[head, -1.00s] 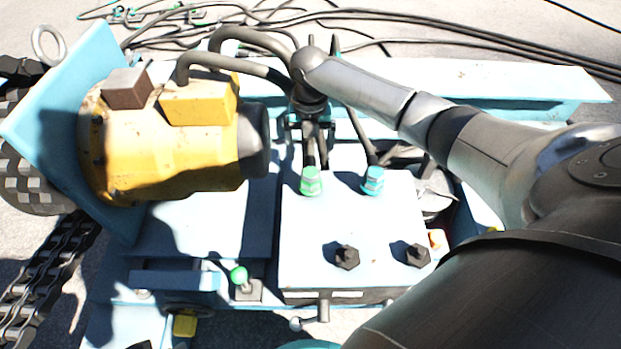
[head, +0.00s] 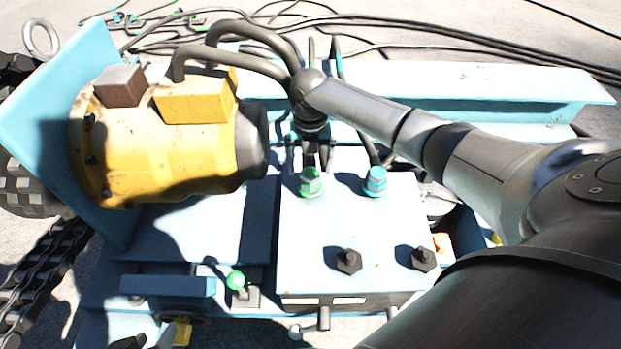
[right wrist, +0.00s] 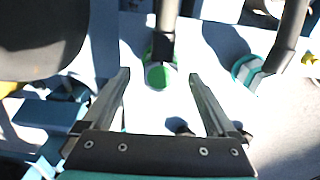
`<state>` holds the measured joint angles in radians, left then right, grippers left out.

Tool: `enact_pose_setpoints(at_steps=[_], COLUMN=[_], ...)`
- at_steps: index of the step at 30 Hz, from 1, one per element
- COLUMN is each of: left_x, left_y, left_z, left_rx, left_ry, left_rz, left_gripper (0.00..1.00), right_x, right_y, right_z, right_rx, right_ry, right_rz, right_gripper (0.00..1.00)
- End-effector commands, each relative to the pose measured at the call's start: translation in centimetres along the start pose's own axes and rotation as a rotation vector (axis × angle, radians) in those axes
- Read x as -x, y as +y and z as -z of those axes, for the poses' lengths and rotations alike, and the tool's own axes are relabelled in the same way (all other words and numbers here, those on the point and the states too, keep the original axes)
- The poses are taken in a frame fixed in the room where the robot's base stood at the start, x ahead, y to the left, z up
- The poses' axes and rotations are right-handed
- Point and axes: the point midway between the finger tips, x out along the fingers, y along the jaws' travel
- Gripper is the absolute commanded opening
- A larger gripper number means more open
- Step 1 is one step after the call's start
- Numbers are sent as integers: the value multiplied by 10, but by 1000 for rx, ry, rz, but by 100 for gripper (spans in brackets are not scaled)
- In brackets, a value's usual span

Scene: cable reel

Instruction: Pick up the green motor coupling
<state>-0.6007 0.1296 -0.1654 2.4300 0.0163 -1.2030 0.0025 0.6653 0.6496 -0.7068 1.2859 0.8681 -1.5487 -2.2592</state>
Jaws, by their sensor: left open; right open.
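The green motor coupling (head: 311,183) stands on the top of the pale blue box (head: 345,225), near its back left corner. A dark hose runs into it. My right gripper (head: 313,160) is just behind and above the coupling in the head view, pointing down. In the right wrist view its two fingers (right wrist: 159,74) are spread apart, with the green coupling (right wrist: 158,77) in line with the gap between their tips. Nothing is held. I cannot tell the exact height of the fingertips above the coupling. My left gripper does not show.
A teal coupling (head: 375,181) with its own hose stands to the right on the box. Two black bolts (head: 348,261) sit at the box front. A yellow motor (head: 160,150) is to the left. Cables lie behind.

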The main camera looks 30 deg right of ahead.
Motion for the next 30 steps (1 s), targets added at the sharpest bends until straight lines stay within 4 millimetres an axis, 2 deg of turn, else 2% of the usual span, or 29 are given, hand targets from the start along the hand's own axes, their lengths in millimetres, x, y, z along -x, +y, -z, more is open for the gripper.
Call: enact_pose_setpoints(at_steps=[15,24,30], left_x=[-21,-23,-22], left_y=[30,45,48], left_z=[24,36,39], left_rx=[2,15,19], left_ry=[280,421,451], left_rz=[-81,-121,-129], left_gripper=[50,50,50], right_x=[-23,-36,-37], right_y=[-1,-1,-1], right_z=[0,0,0], right_rx=[0,0,0], right_ry=[0,-1,-1], right_rz=[0,1,1], right_gripper=[92,92,92])
